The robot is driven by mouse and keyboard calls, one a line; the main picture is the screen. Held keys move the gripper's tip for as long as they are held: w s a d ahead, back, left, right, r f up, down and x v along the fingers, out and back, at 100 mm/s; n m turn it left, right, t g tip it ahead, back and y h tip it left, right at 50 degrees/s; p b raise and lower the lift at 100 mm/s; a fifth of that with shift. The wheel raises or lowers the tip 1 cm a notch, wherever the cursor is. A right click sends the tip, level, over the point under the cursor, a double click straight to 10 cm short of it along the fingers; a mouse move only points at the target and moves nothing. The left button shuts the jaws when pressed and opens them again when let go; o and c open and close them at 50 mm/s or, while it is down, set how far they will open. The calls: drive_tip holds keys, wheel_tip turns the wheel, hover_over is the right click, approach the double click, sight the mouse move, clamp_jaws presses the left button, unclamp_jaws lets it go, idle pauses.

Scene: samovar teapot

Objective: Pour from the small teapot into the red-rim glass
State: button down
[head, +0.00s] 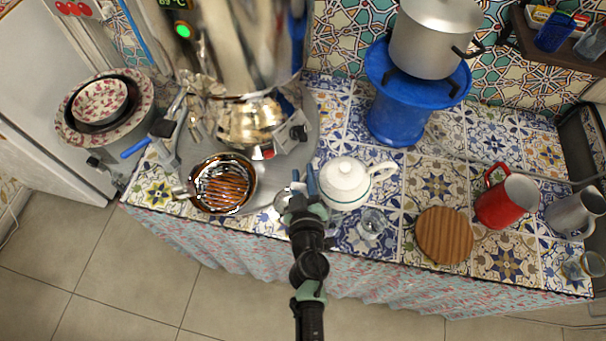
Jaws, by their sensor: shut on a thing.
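My gripper (309,182) is at the front middle of the counter, seen from above. It is shut, with a small shiny metal vessel (283,199) at its left side, partly hidden by the fingers. A white teapot (345,183) with a thin dark band stands upright just right of my fingers. A small clear glass (372,222) stands in front of the white teapot near the counter edge. Its rim colour is too small to tell. Another glass (591,264) stands at the far right corner.
A wooden board (444,235), red mug (505,202) and grey pitcher (574,214) stand to the right. A blue stand (398,118) bears a metal pot (432,38) at the back.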

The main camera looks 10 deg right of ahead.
drive_tip(key=shift+w+f+n+b, duration=0.1)
drive_tip(key=shift+f+n+b, duration=0.2)
drive_tip(key=shift+f+b, duration=0.6)
drive_tip(key=shift+d+r+n+t+h+b, duration=0.25)
drive_tip(key=shift+r+n+h+b, duration=0.25)
drive_tip(key=shift+n+b, duration=0.35)
drive_tip(key=shift+d+r+n+t+h+b, duration=0.25)
drive_tip(key=shift+r+n+h+b, duration=0.2)
drive_tip(key=shift+n+b, duration=0.35)
idle(3.8)
drive_tip(key=shift+y+p, duration=0.25)
drive_tip(key=shift+p, duration=0.05)
idle(0.4)
drive_tip(key=m+p, duration=0.1)
drive_tip(key=m+y+p, duration=0.1)
drive_tip(key=m+p, duration=0.1)
drive_tip(key=shift+a+f+g, duration=0.4)
drive_tip(key=shift+m+y, duration=0.5)
drive_tip(key=shift+m, duration=0.35)
drive_tip(key=r+p, duration=0.1)
drive_tip(key=p, duration=0.1)
drive_tip(key=r+p, duration=0.1)
drive_tip(key=p, duration=0.1)
drive_tip(key=r+p, duration=0.2)
drive_tip(key=shift+a, duration=0.3)
